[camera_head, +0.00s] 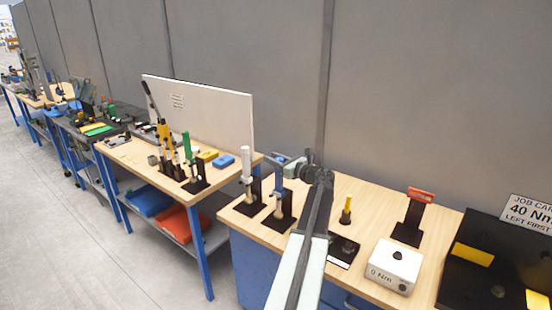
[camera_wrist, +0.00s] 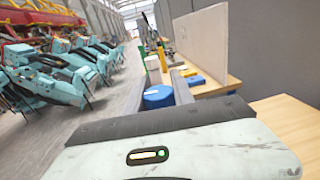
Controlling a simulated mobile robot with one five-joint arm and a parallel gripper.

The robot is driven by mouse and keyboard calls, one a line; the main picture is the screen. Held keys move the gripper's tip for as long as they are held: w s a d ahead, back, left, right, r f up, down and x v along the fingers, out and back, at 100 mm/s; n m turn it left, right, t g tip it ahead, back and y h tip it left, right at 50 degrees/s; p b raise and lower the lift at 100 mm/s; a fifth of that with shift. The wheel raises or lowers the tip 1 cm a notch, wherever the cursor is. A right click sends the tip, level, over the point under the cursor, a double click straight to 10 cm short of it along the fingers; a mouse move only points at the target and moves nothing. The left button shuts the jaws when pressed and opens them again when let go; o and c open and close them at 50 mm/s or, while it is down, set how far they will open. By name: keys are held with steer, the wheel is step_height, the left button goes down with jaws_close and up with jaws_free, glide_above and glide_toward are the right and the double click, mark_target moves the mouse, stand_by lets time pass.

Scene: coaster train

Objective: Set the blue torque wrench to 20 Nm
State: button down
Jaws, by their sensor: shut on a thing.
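The blue torque wrench (camera_head: 279,185) stands upright in a black stand (camera_head: 278,222) at the left part of the near wooden bench. My gripper (camera_head: 284,163) reaches in from the right and is shut on the wrench's upper end. In the wrist view the round blue top (camera_wrist: 158,97) shows between my gripper's grey fingers (camera_wrist: 170,88). The fingers partly cover it. No setting scale on the wrench can be read in either view.
A white-handled wrench (camera_head: 246,165) stands close on the left. A white box (camera_head: 393,268) reads "0 Nm". A job card (camera_head: 528,213) reads "40 Nm, LEFT FIRST". A red-topped stand (camera_head: 420,194) and a yellow-black piece (camera_head: 346,211) are to the right. Another bench holds a green-handled tool (camera_head: 187,148).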

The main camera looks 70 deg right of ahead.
steer(key=shift+n+t+y, duration=0.3)
steer(key=shift+n+y, duration=0.2)
steer(key=shift+y, duration=0.2)
steer(key=shift+a, duration=0.15)
steer(key=c, duration=1.1)
jaws_free()
steer(key=v, duration=0.7)
steer(key=shift+s, duration=0.4)
